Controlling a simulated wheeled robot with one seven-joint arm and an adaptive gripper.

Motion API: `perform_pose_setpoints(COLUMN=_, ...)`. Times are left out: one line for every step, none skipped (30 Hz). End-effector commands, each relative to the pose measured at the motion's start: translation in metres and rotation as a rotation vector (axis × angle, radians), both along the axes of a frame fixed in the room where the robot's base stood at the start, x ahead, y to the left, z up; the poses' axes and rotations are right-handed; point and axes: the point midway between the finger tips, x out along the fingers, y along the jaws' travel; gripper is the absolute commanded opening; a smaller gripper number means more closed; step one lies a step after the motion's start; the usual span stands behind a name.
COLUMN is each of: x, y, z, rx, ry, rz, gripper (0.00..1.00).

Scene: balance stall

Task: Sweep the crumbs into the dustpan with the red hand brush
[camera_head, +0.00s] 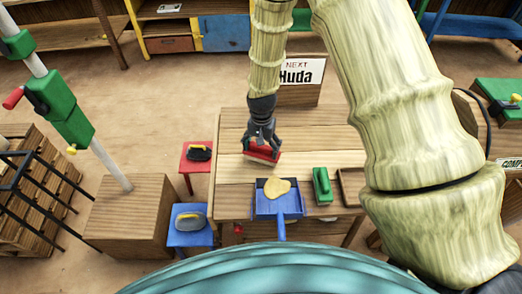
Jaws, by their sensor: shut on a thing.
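My gripper (262,139) points down over the middle of the wooden table, shut on the red hand brush (263,155). The brush is at or just above the table top; I cannot tell whether it touches. The blue dustpan (268,209) lies on the table just in front of the brush, its handle toward me. A yellowish heap or piece (276,188) lies at the dustpan's far edge and inside it; I cannot tell whether this is the crumbs. Other crumbs cannot be made out.
A green brush (322,186) and a brown tray (351,187) are on the table (233,160) to the right of the dustpan. A red stool (188,163) and a blue stool (190,238) stand left. A sign reading "Huda" (301,72) stands behind. The table's left part is clear.

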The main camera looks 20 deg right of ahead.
Motion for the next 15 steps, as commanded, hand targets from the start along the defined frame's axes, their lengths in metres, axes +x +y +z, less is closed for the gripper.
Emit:
perform_pose_setpoints(x=-0.002, y=0.0, z=0.006, rx=0.0, ry=0.004, rz=0.0, gripper=0.5)
perform_pose_setpoints(x=-0.002, y=0.0, z=0.009, rx=0.0, ry=0.004, rz=0.0, gripper=0.5)
perform_pose_setpoints(x=-0.002, y=0.0, z=0.012, rx=0.0, ry=0.004, rz=-0.001, gripper=0.5)
perform_pose_setpoints(x=-0.002, y=0.0, z=0.015, rx=0.0, ry=0.004, rz=-0.001, gripper=0.5)
perform_pose_setpoints(x=-0.002, y=0.0, z=0.018, rx=0.0, ry=0.004, rz=-0.001, gripper=0.5)
perform_pose_setpoints(x=-0.002, y=0.0, z=0.021, rx=0.0, ry=0.004, rz=-0.001, gripper=0.5)
perform_pose_setpoints(x=-0.002, y=0.0, z=0.024, rx=0.0, ry=0.004, rz=-0.001, gripper=0.5)
perform_pose_setpoints(x=-0.002, y=-0.001, z=0.027, rx=0.0, ry=0.004, rz=-0.001, gripper=0.5)
perform_pose_setpoints(x=-0.002, y=-0.001, z=0.03, rx=0.0, ry=0.004, rz=-0.001, gripper=0.5)
perform_pose_setpoints(x=-0.002, y=-0.001, z=0.033, rx=0.0, ry=0.004, rz=-0.001, gripper=0.5)
perform_pose_setpoints(x=-0.002, y=-0.001, z=0.036, rx=0.0, ry=0.004, rz=-0.001, gripper=0.5)
perform_pose_setpoints(x=-0.002, y=-0.001, z=0.04, rx=0.0, ry=0.004, rz=-0.001, gripper=0.5)
perform_pose_setpoints(x=-0.002, y=-0.001, z=0.042, rx=0.0, ry=0.004, rz=-0.001, gripper=0.5)
perform_pose_setpoints(x=-0.002, y=-0.001, z=0.045, rx=0.0, ry=0.004, rz=-0.001, gripper=0.5)
perform_pose_setpoints(x=-0.002, y=-0.001, z=0.048, rx=0.0, ry=0.004, rz=-0.001, gripper=0.5)
